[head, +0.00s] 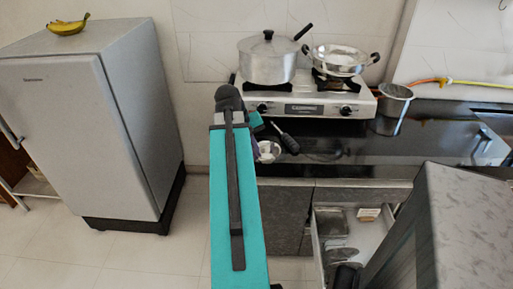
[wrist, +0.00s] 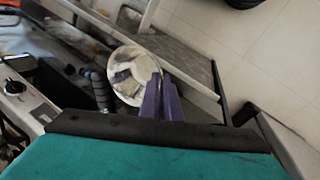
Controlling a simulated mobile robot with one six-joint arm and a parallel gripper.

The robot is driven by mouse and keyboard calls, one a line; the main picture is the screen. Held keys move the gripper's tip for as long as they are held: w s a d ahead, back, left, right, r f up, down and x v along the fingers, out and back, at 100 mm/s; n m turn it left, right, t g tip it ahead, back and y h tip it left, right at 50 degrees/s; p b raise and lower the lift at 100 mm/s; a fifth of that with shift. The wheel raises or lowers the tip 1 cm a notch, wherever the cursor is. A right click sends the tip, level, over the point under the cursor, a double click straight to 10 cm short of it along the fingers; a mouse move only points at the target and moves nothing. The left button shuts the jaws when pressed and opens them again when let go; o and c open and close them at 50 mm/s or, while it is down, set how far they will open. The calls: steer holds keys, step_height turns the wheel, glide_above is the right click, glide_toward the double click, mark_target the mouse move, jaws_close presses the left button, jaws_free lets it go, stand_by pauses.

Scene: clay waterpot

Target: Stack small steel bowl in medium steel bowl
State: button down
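A shiny, round steel bowl (wrist: 127,78) is at my gripper's fingertips in the wrist view. My gripper's two purple fingers (wrist: 161,88) are close together, with the bowl's right rim between them. In the head view the bowl (head: 268,150) shows small beside the end of my arm, at the counter's front edge. My gripper (head: 258,150) is mostly hidden there behind my teal arm. From its size I take this bowl for the small one. I cannot make out the medium steel bowl for sure in either view.
A stove (head: 310,102) carries a lidded pot (head: 267,62) and a two-handled pan (head: 336,60). A steel tumbler (head: 393,108) stands right of it. A black-handled tool (head: 286,139) lies near the bowl. An open drawer (head: 317,235) holds several items below the counter. A fridge (head: 125,120) stands left.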

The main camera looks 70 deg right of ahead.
steer(key=shift+s+a, duration=0.25)
steer(key=shift+a, duration=0.65)
steer(key=shift+w, duration=0.1)
steer(key=w+a+n+t+h, duration=0.1)
steer(key=w+a+n, duration=0.3)
steer(key=w+a, duration=0.75)
steer(key=w+a+n+t, duration=0.1)
steer(key=w+a+n, duration=0.2)
steer(key=w+a, duration=0.9)
steer(key=w+a+n+t, duration=0.1)
steer(key=w+a+n, duration=0.2)
steer(key=w+a, duration=0.3)
steer(key=w+a+n+t, duration=0.1)
steer(key=w+a+n, duration=0.2)
steer(key=a, duration=0.9)
steer(key=w+a+n+t, duration=0.1)
steer(key=w+a+n, duration=0.1)
steer(key=w+a, duration=0.7)
steer(key=shift+w+f+n, duration=0.15)
steer(key=shift+w+n, duration=0.1)
steer(key=shift+n, duration=0.15)
steer(key=shift+s, duration=0.1)
